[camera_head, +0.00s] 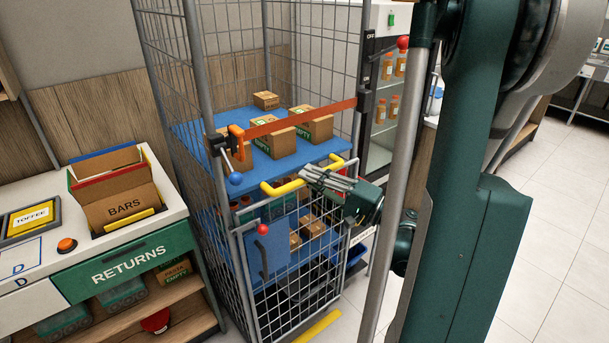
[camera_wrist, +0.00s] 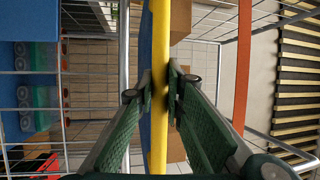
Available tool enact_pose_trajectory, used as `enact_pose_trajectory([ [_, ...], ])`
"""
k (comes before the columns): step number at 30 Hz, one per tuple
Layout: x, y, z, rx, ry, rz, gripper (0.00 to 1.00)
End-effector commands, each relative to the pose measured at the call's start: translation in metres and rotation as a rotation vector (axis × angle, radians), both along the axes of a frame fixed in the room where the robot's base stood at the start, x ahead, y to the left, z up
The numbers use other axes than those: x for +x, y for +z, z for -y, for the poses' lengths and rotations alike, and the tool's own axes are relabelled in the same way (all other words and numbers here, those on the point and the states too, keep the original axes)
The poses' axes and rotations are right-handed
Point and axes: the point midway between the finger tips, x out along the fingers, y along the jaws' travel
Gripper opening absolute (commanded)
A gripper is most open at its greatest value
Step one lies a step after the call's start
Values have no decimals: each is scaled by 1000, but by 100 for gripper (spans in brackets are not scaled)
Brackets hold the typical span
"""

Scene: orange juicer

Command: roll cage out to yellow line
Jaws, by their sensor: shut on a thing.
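The roll cage (camera_head: 243,262) is a tall grey wire cage with blue shelves, standing in the middle of the head view. A yellow handle (camera_head: 281,188) runs along its front edge. My gripper (camera_head: 322,180) is at the right part of this handle. In the wrist view the yellow bar (camera_wrist: 159,60) passes upright between my two fingers (camera_wrist: 161,88), which are closed around it. A yellow line (camera_head: 318,327) shows on the floor at the cage's front right foot, partly cut off by the picture edge.
An orange strap (camera_head: 296,119) crosses the cage front above boxes (camera_head: 281,142) on the shelf. A returns counter (camera_head: 125,260) stands close on the left. A bottle fridge (camera_head: 386,85) stands behind right. Open tiled floor (camera_head: 545,260) lies right.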

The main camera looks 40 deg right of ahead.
Motion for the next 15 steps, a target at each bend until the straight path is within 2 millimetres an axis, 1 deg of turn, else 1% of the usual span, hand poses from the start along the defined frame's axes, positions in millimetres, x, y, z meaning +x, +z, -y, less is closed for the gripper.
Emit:
enact_pose_trajectory([
  [4, -3, -1, 0, -1, 0, -1, 0],
  [13, -3, -1, 0, -1, 0, -1, 0],
  [14, -3, 0, 0, -1, 0, -1, 16],
  [15, -3, 0, 0, -1, 0, -1, 22],
])
